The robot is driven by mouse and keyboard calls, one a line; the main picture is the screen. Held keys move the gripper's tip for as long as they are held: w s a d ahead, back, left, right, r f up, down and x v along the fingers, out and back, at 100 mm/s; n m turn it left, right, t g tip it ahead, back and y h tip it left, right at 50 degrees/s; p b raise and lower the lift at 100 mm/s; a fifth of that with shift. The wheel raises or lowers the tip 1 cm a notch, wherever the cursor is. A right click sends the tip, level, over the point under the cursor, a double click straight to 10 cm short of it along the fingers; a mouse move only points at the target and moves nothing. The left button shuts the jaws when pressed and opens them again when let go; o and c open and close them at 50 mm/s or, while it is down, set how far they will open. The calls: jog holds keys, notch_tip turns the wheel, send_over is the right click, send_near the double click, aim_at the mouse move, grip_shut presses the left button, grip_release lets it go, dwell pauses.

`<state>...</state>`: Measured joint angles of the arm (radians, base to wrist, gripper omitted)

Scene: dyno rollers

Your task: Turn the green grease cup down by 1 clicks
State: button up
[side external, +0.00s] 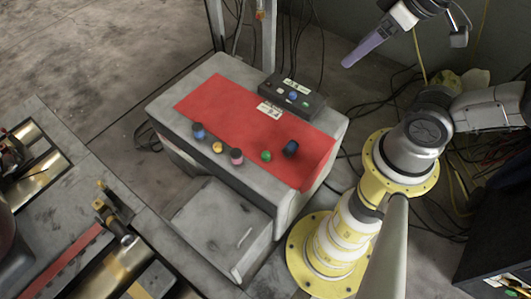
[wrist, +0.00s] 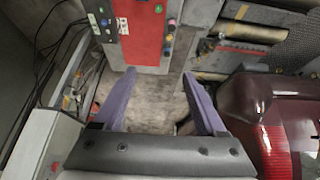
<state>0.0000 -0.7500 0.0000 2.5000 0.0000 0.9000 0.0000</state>
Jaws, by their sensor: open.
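The green grease cup (side external: 266,155) is a small round green knob on the red panel near the front right of the grey cabinet. A small green spot at the top of the wrist view (wrist: 158,8) appears to be the same cup. My gripper (side external: 345,66) is high to the upper right of the cabinet in the side view, well apart from the cup. In the wrist view its two purple fingers (wrist: 160,76) are spread wide with nothing between them.
A dark blue knob (side external: 290,148) stands close right of the green cup. A black button box (side external: 293,96) sits at the back.

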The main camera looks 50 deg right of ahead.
jog(key=w+r+n+t, duration=0.2)
jog(key=w+r+n, duration=0.3)
jog(key=w, duration=0.7)
jog(key=w+f+n, duration=0.2)
jog(key=w+f, duration=0.3)
jog(key=w, duration=0.5)
jog(key=w+d+f+n+g, duration=0.1)
jog(key=w+f+n, duration=0.1)
jog(key=w+f, duration=0.35)
jog(key=w+f+n+g, duration=0.1)
jog(key=w+f, duration=0.2)
jog(key=f, duration=0.6)
jog(key=n+g, duration=0.1)
jog(key=g, duration=0.4)
send_near(266, 154)
jog(key=f, duration=0.8)
jog(key=shift+w+f, duration=0.25)
jog(key=shift+f, duration=0.15)
